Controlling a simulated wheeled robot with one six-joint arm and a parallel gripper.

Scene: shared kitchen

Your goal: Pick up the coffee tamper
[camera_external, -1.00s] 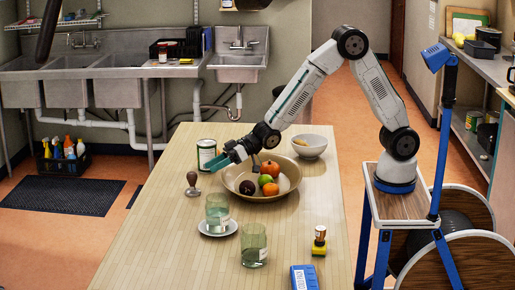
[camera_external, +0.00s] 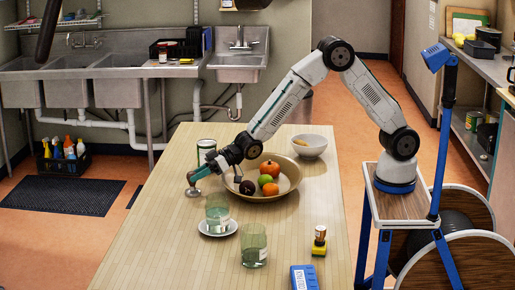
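The coffee tamper (camera_external: 192,192) stands on the wooden table (camera_external: 170,245) near its left edge. Its round metal base shows below my gripper, while its handle is mostly hidden by the fingers. My gripper (camera_external: 195,175) is lowered at the tamper's upper part, with its teal fingers pointing left and down. I cannot tell whether the fingers are open around the handle or closed on it.
A wide bowl of fruit (camera_external: 285,184) lies right of the gripper, under the arm. A can (camera_external: 206,147) stands behind. A glass (camera_external: 217,208) on a saucer (camera_external: 217,230) and another glass (camera_external: 254,246) stand in front. The table's front left is clear.

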